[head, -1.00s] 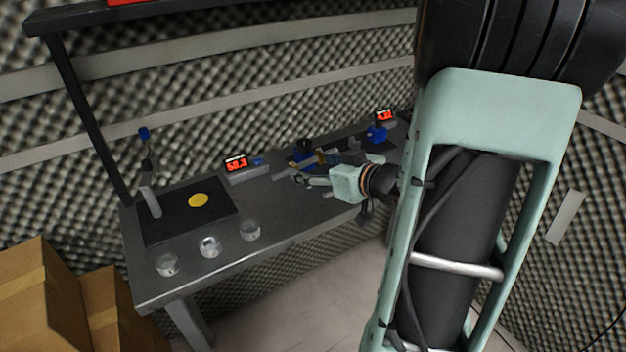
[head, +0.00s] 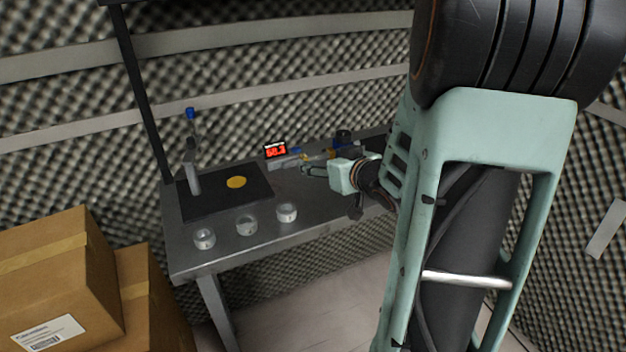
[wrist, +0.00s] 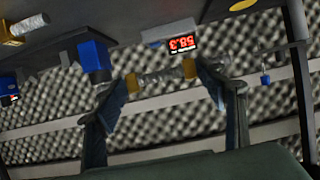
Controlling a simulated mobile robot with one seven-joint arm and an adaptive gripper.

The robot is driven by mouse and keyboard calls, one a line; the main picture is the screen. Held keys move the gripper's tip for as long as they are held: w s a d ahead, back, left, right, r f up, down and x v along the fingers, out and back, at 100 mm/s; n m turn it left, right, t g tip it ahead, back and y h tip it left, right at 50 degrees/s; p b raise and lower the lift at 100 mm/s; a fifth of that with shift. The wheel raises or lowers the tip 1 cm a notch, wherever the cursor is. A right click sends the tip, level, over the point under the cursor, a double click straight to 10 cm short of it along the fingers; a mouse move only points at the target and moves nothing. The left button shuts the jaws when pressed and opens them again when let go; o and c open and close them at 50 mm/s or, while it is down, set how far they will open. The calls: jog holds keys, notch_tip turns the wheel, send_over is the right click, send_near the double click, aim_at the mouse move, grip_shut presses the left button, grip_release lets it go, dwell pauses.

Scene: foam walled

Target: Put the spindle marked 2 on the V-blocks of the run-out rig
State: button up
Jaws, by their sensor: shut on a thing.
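My gripper (head: 313,170) is over the bench top near the red digital display (head: 275,150). In the wrist view its two dark fingers (wrist: 155,79) stand apart, with a spindle (wrist: 160,77) lying lengthwise between them. This spindle has a grey middle and brass-coloured ends, and the fingers are shut on it. No number can be read on it. The display also shows in the wrist view (wrist: 182,43), upside down, on a grey base that may belong to the run-out rig. The V-blocks cannot be clearly made out.
A second grey and brass spindle (wrist: 25,26) and a blue block (wrist: 95,56) show in the wrist view. A black mat (head: 210,203) with a yellow disc (head: 236,182) and a blue-topped stand (head: 192,150) is at left. Boxes (head: 55,270) stand left.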

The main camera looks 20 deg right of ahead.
jog(key=b, duration=0.2)
send_over(310, 187)
notch_tip(310, 187, down, 6)
jog(key=shift+f, duration=0.2)
jog(key=shift+w+f, duration=0.1)
jog(key=shift+f, duration=1.45)
jog(key=shift+b, duration=0.3)
jog(key=shift+f, duration=0.2)
jog(key=o, duration=1.4)
